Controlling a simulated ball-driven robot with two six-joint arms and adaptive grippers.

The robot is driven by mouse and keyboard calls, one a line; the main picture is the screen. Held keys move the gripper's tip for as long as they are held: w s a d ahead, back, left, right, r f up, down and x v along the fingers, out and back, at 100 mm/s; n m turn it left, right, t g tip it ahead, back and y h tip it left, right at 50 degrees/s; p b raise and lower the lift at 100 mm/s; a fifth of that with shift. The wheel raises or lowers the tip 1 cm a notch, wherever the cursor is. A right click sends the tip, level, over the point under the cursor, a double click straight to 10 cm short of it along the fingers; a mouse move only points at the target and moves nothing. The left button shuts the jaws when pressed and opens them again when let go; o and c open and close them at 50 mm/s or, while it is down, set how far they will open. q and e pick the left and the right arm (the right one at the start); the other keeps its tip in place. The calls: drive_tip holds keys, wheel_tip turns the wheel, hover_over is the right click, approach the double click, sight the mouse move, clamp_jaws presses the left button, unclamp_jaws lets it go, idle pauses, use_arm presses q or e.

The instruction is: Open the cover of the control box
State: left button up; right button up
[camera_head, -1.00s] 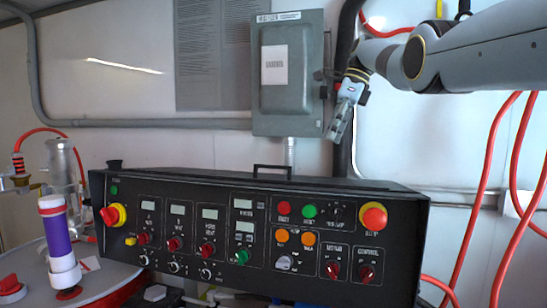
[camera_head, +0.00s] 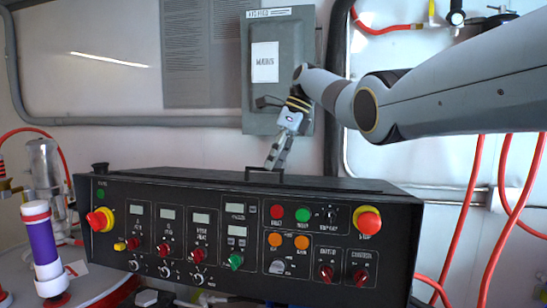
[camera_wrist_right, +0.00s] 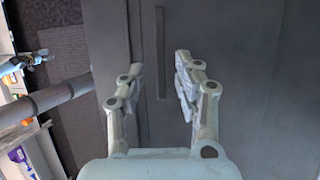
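The black control box (camera_head: 150,185) is a wide console with a sloped front panel of buttons, displays and knobs. Its top cover looks closed and carries a thin black handle (camera_head: 258,168). My right gripper (camera_head: 273,164) points down at the handle, with its fingertips close above or beside it; contact cannot be told. In the right wrist view, the gripper (camera_wrist_right: 158,68) has its two fingers spread apart. A dark bar, apparently the handle (camera_wrist_right: 161,45), lies beyond and between them, over a dark grey surface. My left gripper is not seen in the head view.
A grey wall box (camera_head: 290,55) hangs behind my right arm. A purple and white cylinder (camera_head: 42,242) stands at the left. Red hoses (camera_head: 467,210) hang at the right. A grey conduit (camera_head: 130,121) runs along the wall.

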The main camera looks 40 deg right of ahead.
drive_tip(key=shift+w+f, duration=0.15)
clamp_jaws()
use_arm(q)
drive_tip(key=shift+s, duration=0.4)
